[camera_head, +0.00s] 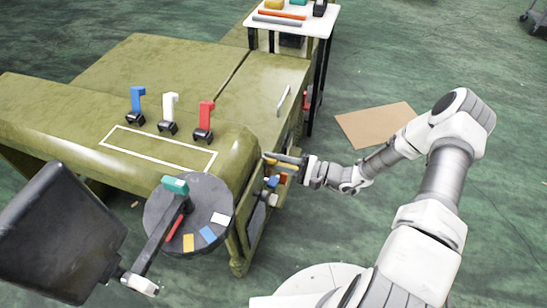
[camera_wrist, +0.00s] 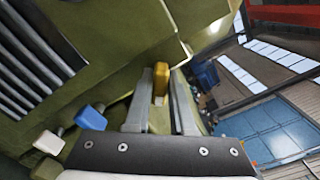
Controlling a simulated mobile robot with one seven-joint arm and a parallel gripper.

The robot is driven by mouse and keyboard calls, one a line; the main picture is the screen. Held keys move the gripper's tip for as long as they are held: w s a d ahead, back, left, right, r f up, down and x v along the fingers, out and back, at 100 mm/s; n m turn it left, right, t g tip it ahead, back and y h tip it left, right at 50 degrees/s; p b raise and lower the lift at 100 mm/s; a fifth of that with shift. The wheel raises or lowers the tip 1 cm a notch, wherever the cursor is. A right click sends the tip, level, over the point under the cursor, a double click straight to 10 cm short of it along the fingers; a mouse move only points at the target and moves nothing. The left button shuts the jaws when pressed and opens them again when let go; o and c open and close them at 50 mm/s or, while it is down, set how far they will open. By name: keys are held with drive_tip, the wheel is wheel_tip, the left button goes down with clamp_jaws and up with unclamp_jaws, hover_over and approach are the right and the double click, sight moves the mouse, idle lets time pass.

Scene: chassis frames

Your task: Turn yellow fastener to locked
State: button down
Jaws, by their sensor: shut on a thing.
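The yellow fastener (camera_wrist: 161,78) is a short rounded knob on the olive-green chassis. In the wrist view it sits between the tips of my gripper's two grey fingers. My gripper (camera_wrist: 163,72) is shut on it. In the head view my gripper (camera_head: 284,158) reaches in from the right to the chassis's right side. The fastener is too small and crowded there to read its angle. A blue fastener (camera_wrist: 91,118) and a white fastener (camera_wrist: 48,142) stand to the lower left in the wrist view, apart from the fingers.
The chassis (camera_head: 180,75) carries blue, white and red hooked pieces on top. A round grey disc (camera_head: 160,222) with coloured patches stands at its front. A white table (camera_head: 322,22) with tools is behind. A cardboard sheet (camera_head: 375,124) lies on the open floor at right.

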drive_tip(key=m+p, duration=0.1)
drive_tip(key=m, duration=0.4)
drive_tip(key=shift+m+p, duration=0.3)
drive_tip(key=shift+p, duration=0.05)
drive_tip(key=m+p, duration=0.1)
drive_tip(key=m, duration=0.3)
drive_tip(key=shift+m, duration=0.4)
drive_tip(key=c, duration=0.8)
unclamp_jaws()
drive_tip(key=shift+d, duration=0.15)
drive_tip(key=p+v, duration=0.1)
drive_tip(key=v, duration=1.6)
drive_tip(key=shift+s+d, duration=0.1)
drive_tip(key=shift+s, duration=0.05)
